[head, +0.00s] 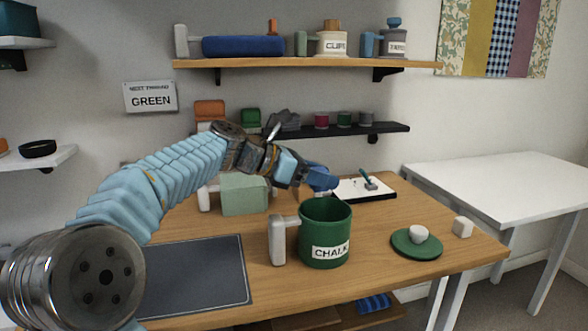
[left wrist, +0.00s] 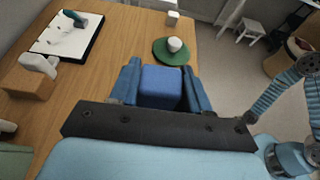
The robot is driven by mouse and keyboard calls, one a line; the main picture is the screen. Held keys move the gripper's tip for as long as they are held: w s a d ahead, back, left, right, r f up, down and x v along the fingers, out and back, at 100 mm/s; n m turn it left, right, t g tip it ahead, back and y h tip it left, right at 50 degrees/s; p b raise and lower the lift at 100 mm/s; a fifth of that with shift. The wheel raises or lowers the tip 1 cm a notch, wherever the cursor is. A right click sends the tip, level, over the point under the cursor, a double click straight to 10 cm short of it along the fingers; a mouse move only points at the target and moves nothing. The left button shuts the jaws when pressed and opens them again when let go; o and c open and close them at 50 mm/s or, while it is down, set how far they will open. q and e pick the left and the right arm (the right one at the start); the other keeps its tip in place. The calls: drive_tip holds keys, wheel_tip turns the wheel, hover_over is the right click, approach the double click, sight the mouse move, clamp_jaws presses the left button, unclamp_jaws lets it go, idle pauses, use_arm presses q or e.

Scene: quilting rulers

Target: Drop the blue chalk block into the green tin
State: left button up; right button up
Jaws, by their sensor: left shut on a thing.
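My left gripper (head: 320,180) is shut on the blue chalk block (left wrist: 162,84), which sits between its two blue fingers in the left wrist view. In the head view the gripper is just above and slightly behind the rim of the green tin (head: 340,226). The tin stands upright on the wooden table, labelled CHALK, with a pale grey handle-like piece at its left side. In the head view block and blue fingertips are hard to tell apart. The tin is not visible in the left wrist view.
A green saucer (head: 404,248) with a white piece (head: 418,233) and a white cube (head: 462,227) stand right of the tin. A dark mat (head: 195,275) lies at left. A pale green box (head: 245,195) and a white board (head: 372,190) are behind. A sign reads GREEN.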

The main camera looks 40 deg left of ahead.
use_arm(q)
drive_tip(key=shift+f, duration=0.4)
wheel_tip(320, 180, down, 5)
drive_tip(key=shift+f+b, duration=0.1)
drive_tip(key=shift+b, duration=0.75)
drive_tip(key=o, duration=1.1)
drive_tip(key=shift+s+a, duration=0.1)
drive_tip(key=v, duration=1.3)
drive_tip(key=shift+s+a+r, duration=0.1)
drive_tip(key=shift+s+r, duration=0.1)
drive_tip(key=shift+r, duration=0.15)
